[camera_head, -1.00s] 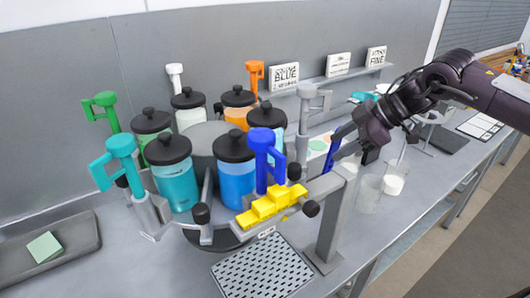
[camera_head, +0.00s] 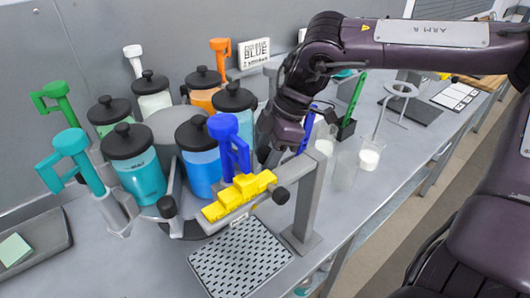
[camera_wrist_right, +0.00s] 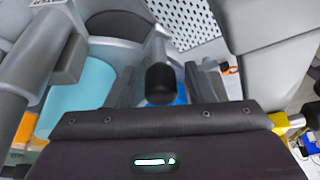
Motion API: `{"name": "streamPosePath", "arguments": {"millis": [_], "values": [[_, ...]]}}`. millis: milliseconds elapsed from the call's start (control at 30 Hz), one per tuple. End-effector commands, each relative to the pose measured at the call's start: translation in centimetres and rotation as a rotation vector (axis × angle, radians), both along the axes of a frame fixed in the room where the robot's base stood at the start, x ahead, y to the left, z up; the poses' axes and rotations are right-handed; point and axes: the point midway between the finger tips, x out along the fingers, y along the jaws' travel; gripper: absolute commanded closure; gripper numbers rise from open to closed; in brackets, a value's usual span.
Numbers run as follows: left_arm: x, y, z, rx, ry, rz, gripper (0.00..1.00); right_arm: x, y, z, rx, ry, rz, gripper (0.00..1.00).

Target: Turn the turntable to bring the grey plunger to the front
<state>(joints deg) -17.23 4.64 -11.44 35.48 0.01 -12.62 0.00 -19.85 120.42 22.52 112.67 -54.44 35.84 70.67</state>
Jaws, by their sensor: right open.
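The turntable, with its grey hub (camera_head: 172,122), carries lidded canisters and coloured plungers. The blue plunger (camera_head: 228,140) stands at the front beside the yellow stepped block (camera_head: 238,197). The grey plunger is mostly hidden behind my right arm in the head view; a grey post, probably it, shows at left in the right wrist view (camera_wrist_right: 32,75). My right gripper (camera_head: 268,152) is open, pointing down at the turntable's right side. In the wrist view its fingers (camera_wrist_right: 158,92) stand either side of a black knob (camera_wrist_right: 160,82); contact cannot be told. My left gripper is out of view.
A fixed post (camera_head: 306,200) with a black-knobbed bracket stands close to the right of the blue plunger. A perforated mat (camera_head: 240,262) lies in front. Clear beakers (camera_head: 345,168) stand at right. A grey tray (camera_head: 40,240) lies at far left.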

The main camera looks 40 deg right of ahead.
Motion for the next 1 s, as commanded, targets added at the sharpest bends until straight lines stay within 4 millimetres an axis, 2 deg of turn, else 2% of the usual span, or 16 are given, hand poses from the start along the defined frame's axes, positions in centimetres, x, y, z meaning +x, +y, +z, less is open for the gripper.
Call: {"name": "streamPosePath", "arguments": {"millis": [367, 733, 900, 1000], "values": [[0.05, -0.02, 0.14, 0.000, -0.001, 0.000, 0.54, 0.11, 0.24, -0.59, 0.001, -0.002, 0.001, 0.53], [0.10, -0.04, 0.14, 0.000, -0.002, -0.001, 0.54, 0.11, 0.22, -0.58, 0.002, -0.002, 0.000, 1.00], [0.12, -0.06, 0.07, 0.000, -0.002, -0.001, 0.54, 0.07, 0.30, -0.61, 0.001, -0.002, 0.001, 1.00], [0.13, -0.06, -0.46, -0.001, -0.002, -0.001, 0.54, -0.37, 1.08, -0.77, 0.001, -0.003, 0.002, 1.00]]}}
